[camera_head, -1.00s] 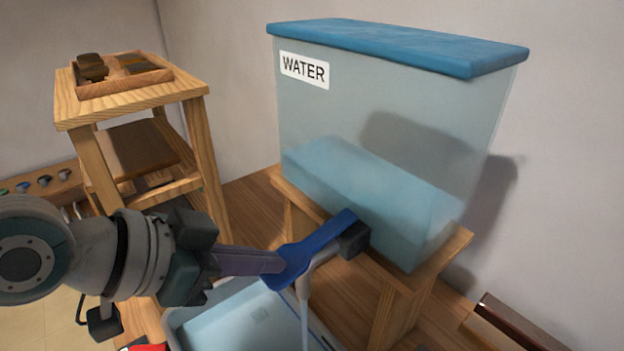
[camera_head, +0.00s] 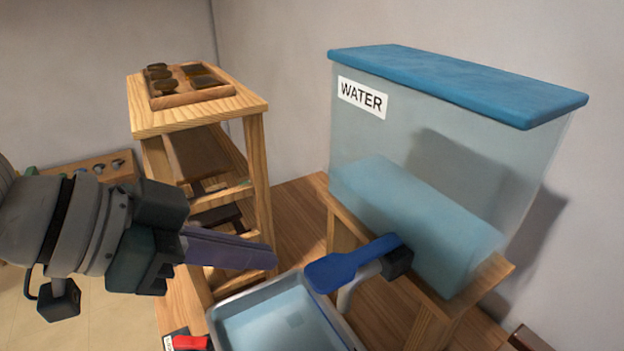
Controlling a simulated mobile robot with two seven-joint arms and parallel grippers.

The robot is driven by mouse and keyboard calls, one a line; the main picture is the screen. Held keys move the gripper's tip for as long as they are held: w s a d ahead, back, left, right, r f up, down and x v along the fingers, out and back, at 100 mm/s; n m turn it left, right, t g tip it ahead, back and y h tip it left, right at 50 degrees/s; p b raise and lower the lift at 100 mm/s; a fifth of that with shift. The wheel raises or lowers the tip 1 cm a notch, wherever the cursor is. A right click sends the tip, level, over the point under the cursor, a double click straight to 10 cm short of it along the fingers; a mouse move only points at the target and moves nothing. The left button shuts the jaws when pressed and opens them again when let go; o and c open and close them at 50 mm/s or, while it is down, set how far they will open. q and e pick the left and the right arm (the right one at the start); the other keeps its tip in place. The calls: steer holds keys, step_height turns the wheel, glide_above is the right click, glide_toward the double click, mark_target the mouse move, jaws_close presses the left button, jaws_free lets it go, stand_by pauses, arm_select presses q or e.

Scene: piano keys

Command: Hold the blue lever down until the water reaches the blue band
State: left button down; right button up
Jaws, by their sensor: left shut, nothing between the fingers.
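The blue lever (camera_head: 350,264) sits on the tap at the front of the water tank (camera_head: 450,150), which is labelled WATER and is partly filled. My left gripper (camera_head: 272,258) is shut and empty, a short way left of the lever's free end, with a visible gap between them. Under the tap, a pale tray (camera_head: 222,318) holds light blue water (camera_head: 285,325). The tap spout (camera_head: 346,298) shows no clear stream. I cannot make out a blue band on the tray. My right gripper is not in view.
A wooden stand (camera_head: 430,322) carries the tank on the wooden bench. A wooden shelf unit (camera_head: 255,160) with a tray of dark objects (camera_head: 165,86) stands at the left, behind my arm. A red item (camera_head: 190,342) lies left of the water tray.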

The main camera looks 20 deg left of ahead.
arm_select(q)
steer(key=v, duration=0.2)
steer(key=shift+s+a+r, duration=0.15)
steer(key=shift+s+r, duration=0.1)
stand_by(0.3)
steer(key=s+f+n+g+y, duration=0.2)
steer(key=s+f+n+y, duration=0.1)
steer(key=s, duration=0.4)
steer(key=s+f+n+g+y, duration=0.3)
steer(key=s, duration=0.3)
step_height(320, 180, up, 22)
steer(key=a+p, duration=0.1)
steer(key=p, duration=2)
steer(key=shift+p, duration=0.3)
